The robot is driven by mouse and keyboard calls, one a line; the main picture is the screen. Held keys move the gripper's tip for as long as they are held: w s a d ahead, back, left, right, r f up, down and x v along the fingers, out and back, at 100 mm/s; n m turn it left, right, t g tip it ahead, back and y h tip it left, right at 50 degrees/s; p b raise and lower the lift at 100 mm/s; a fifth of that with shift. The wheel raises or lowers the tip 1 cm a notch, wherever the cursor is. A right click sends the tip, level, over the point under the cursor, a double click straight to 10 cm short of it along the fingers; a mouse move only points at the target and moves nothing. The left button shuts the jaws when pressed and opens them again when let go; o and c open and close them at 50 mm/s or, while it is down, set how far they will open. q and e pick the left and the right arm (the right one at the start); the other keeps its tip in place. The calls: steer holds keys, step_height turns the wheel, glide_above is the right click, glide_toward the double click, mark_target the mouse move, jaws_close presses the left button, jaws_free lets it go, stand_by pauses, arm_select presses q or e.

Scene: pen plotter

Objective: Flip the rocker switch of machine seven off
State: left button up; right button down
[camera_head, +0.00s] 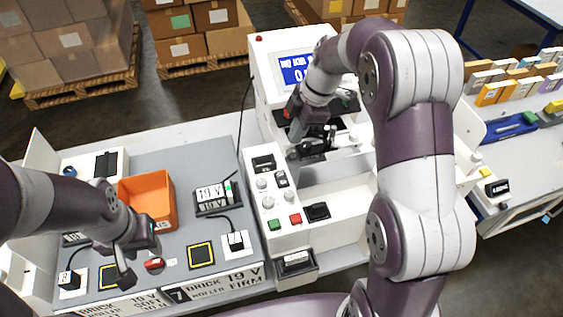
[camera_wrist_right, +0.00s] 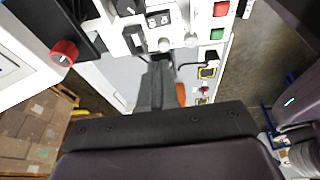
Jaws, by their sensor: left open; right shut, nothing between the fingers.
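The front label with a "7" and "19 V FIRM" (camera_head: 212,285) runs along the grey bench's front edge. Behind it a small black switch box (camera_head: 236,241) sits on a white plate with a cable; its rocker position is too small to tell. A similar black switch box (camera_head: 70,280) stands at the far left. My left gripper (camera_head: 137,262) is open and empty above the bench's front, left of the label-seven switch box. My right gripper (camera_head: 300,130) is shut and empty over the white machine; its closed fingers also show in the right wrist view (camera_wrist_right: 157,82).
The white machine's control panel (camera_head: 282,225) has knobs, a black rocker, and green and red buttons. An orange bin (camera_head: 148,198) and a voltage display (camera_head: 213,197) stand on the bench. A red piece (camera_head: 154,263) lies near my left gripper. Pallets of boxes stand behind.

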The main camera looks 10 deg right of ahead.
steer(key=w, duration=0.1)
steer(key=p, duration=0.3)
glide_toward(279, 174)
steer(key=x, duration=0.5)
steer(key=shift+a, duration=0.2)
steer(key=shift+f, duration=0.5)
arm_select(q)
steer(key=r, duration=0.1)
steer(key=w+r, duration=0.1)
steer(key=r, duration=0.1)
